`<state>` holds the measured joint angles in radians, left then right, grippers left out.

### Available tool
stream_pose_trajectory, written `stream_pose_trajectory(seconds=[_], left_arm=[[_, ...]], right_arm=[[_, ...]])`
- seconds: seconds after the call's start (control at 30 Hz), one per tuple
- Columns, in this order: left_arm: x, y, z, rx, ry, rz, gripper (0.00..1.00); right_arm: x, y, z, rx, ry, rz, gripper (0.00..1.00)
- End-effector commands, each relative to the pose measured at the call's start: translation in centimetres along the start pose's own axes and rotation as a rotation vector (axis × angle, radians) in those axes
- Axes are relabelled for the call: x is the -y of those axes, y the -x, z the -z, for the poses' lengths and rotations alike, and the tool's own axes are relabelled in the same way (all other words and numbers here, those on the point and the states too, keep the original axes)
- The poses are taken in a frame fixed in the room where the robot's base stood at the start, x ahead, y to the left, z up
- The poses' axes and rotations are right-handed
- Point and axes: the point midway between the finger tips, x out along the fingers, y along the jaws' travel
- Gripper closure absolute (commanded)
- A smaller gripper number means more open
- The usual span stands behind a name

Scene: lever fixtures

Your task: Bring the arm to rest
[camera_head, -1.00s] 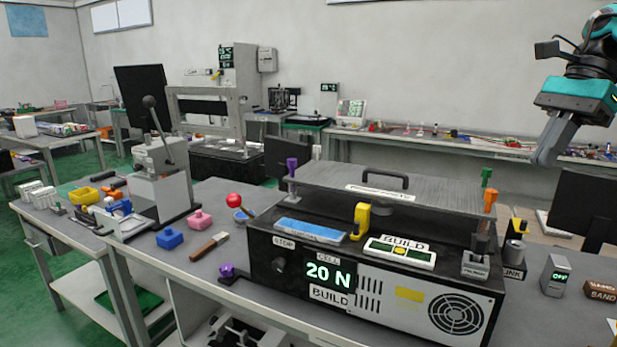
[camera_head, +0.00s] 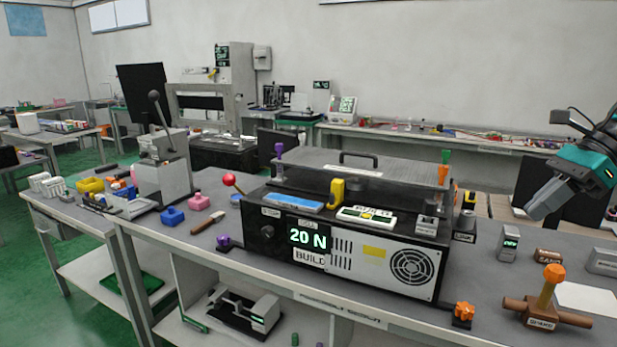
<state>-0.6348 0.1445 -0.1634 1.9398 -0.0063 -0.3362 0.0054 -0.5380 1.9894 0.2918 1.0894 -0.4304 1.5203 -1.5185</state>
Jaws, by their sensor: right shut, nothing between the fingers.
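My right gripper (camera_head: 545,199) is at the right side of the head view, on the teal and black wrist of my right arm. It is shut and empty, in the air above the right part of the bench. It touches nothing that I can see. The black test machine (camera_head: 345,240) with the "20 N" display stands to its left, apart from it. The machine's grey lid plate with a black handle (camera_head: 360,155) lies flat on top. My left gripper does not show.
A lever press (camera_head: 165,165) stands on the bench at the left. A red-ball lever (camera_head: 229,180) is beside the machine. Below my right gripper are a small display box (camera_head: 508,243) and an orange-topped wooden handle (camera_head: 549,290). A dark monitor stands behind the gripper.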

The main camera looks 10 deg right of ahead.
Motion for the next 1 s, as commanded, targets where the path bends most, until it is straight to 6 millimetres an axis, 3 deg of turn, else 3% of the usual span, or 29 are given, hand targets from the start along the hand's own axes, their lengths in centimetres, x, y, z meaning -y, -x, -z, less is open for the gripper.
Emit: stream_pose_trajectory(seconds=[0.03, 0.2, 0.5, 0.73, 0.87, 1.0], left_arm=[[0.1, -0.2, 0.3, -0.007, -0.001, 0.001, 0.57], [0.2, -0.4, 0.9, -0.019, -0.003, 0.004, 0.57], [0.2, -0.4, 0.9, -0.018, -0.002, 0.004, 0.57], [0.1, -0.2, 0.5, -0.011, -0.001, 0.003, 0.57], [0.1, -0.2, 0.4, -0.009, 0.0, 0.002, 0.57], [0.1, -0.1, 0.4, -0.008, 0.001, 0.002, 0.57]], right_arm=[[0.0, -1.5, 2.0, 0.064, -0.087, 0.021, 1.0], [-0.1, -7.5, 7.8, 0.29, -0.448, 0.103, 1.0], [-3.2, -19.8, 15.3, 0.722, -1.216, 0.15, 1.0], [-7.8, -29.7, 17.4, 1.029, -1.857, 0.076, 1.0], [-11.0, -35.0, 16.9, 1.183, -2.234, -0.013, 1.0], [-14.8, -40.4, 14.8, 1.316, -2.644, -0.152, 1.0]])
